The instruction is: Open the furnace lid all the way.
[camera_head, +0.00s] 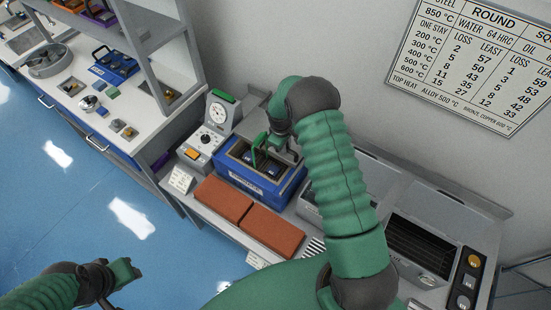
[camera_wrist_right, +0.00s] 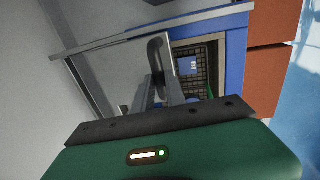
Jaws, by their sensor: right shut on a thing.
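The furnace (camera_head: 245,184) is a blue box on the bench in the head view, left of my right arm. Its blue rim (camera_wrist_right: 235,50) shows in the wrist view, around a dark opening with a mesh and a small blue piece inside. The grey lid (camera_wrist_right: 110,70) is raised off the opening; its exact angle is unclear. My right gripper (camera_head: 262,150) is over the furnace, and its fingers (camera_wrist_right: 167,88) are shut on the black lid handle (camera_wrist_right: 156,60). My left gripper (camera_head: 127,275) is at the lower left, away from the bench; its jaws are unclear.
Red-brown bricks (camera_head: 240,216) lie in front of the furnace. A dial unit (camera_head: 210,130) stands at its left. A dark grated bay (camera_head: 424,248) and a button panel (camera_head: 468,280) are at the right. The wall is close behind; blue floor is free in front.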

